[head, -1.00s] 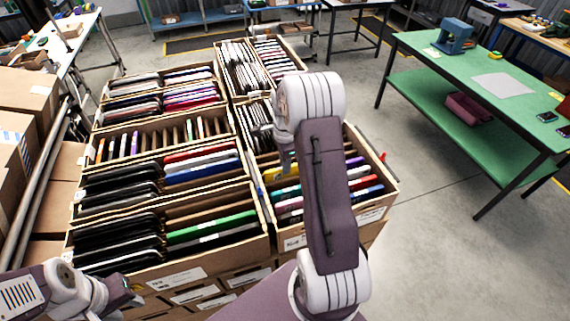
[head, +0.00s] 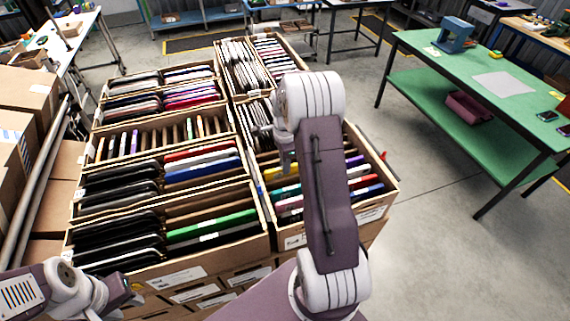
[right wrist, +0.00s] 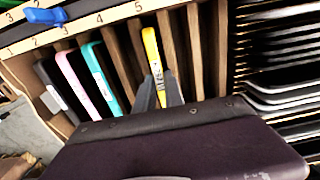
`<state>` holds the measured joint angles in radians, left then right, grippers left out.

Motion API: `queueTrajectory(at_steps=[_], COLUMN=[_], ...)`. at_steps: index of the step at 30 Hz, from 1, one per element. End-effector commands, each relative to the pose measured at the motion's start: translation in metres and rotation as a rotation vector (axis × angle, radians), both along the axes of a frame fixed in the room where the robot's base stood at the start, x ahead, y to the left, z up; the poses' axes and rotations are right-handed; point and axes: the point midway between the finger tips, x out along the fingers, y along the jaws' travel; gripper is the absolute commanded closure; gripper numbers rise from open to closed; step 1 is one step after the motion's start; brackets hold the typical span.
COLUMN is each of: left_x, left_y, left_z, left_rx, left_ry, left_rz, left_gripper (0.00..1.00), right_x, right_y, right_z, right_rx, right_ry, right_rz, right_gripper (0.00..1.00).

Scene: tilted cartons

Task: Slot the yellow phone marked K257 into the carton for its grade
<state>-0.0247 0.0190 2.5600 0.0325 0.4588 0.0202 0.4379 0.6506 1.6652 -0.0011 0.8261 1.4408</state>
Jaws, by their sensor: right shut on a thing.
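The yellow phone (right wrist: 151,55) stands in the right wrist view between wooden dividers of a carton (right wrist: 190,50) with numbered slots. Its label is partly covered and I cannot read all of it. My right gripper (right wrist: 160,92) is shut on the phone's near end. Black (right wrist: 52,82), pink (right wrist: 82,78) and teal (right wrist: 104,75) phones stand to its left, with a bare gap between the teal and yellow ones.
Several tilted cartons (head: 200,266) full of phones fill the middle of the head view. In the right wrist view, densely stacked dark phones (right wrist: 280,80) lie to the right and a blue piece (right wrist: 45,16) sits at the upper left. A green table (head: 465,65) stands at right.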

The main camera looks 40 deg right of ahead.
Motion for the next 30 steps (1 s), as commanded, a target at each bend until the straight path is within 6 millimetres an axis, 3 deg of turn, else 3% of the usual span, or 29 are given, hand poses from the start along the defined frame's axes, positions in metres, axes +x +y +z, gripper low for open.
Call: queueTrajectory(at_steps=[4,5,7,18,30], left_x=[0.000,0.000,0.000,0.000,0.000], left_y=[0.000,0.000,0.000,0.000,0.000], left_z=[0.000,0.000,0.000,-0.002,-0.019], left_rx=[0.000,0.000,0.000,0.000,0.000], left_ry=[0.000,0.000,0.000,0.000,0.000], left_rz=[0.000,0.000,0.000,0.000,0.000], left_gripper=[0.64,0.64,0.64,0.64,0.64], right_x=[0.000,0.000,0.000,0.001,0.001], right_y=[0.000,0.000,0.000,0.000,0.000], right_z=[0.000,0.000,0.000,0.004,0.081], right_rx=[0.000,0.000,0.000,-0.001,-0.002], right_ry=[-0.001,-0.001,-0.001,-0.003,-0.004], right_rz=[0.000,0.000,0.000,0.000,0.000], right_gripper=[1.00,0.81,0.62,0.61,0.61])
